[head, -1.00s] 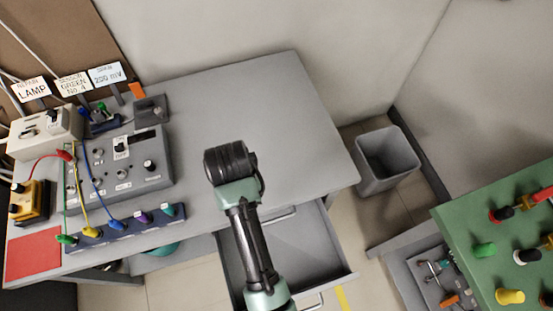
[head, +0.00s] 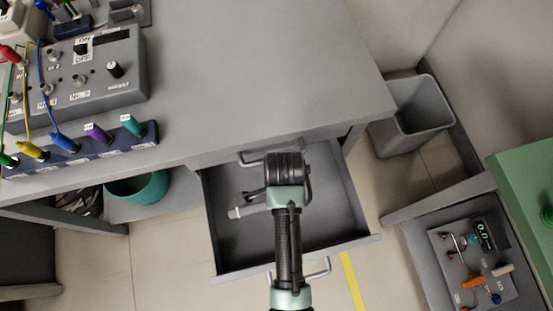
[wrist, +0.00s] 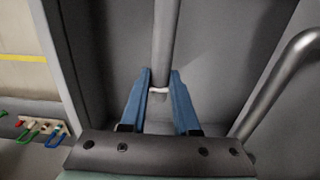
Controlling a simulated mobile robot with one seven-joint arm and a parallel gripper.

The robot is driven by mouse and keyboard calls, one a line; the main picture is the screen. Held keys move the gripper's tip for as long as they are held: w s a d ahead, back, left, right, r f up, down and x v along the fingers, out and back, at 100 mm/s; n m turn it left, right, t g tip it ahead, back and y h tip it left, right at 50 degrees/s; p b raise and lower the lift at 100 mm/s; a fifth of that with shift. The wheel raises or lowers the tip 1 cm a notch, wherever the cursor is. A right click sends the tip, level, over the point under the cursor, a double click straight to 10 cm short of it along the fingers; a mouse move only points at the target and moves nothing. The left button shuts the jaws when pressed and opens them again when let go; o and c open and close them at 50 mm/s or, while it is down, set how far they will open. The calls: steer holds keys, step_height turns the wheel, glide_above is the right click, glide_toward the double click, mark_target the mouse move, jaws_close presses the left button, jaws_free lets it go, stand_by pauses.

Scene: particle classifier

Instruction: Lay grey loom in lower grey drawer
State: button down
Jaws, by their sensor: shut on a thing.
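The lower grey drawer (head: 345,215) is pulled open under the worktable. My gripper (head: 250,199) is over the drawer's interior, partly hidden by my own wrist in the head view. In the wrist view, the blue fingers of my gripper (wrist: 160,82) are closed on the grey loom (wrist: 165,40), a thick grey rod with a whitish band between the fingertips. A light grey end of the loom shows left of my gripper in the head view (head: 238,212). I cannot tell whether the loom touches the drawer floor.
A handle (head: 262,158) sits under the tabletop (head: 270,70) behind the open drawer. A teal bowl (head: 138,188) is at the left, below the tabletop. A grey waste bin (head: 412,115) stands at the right. A box with several coloured parts (head: 470,262) is at the lower right.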

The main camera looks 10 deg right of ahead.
step_height(320, 180, down, 10)
steer(key=b, duration=0.3)
steer(key=shift+r, duration=0.15)
steer(key=c, duration=0.7)
jaws_free()
steer(key=shift+o, duration=0.2)
step_height(320, 180, up, 12)
steer(key=p, duration=0.4)
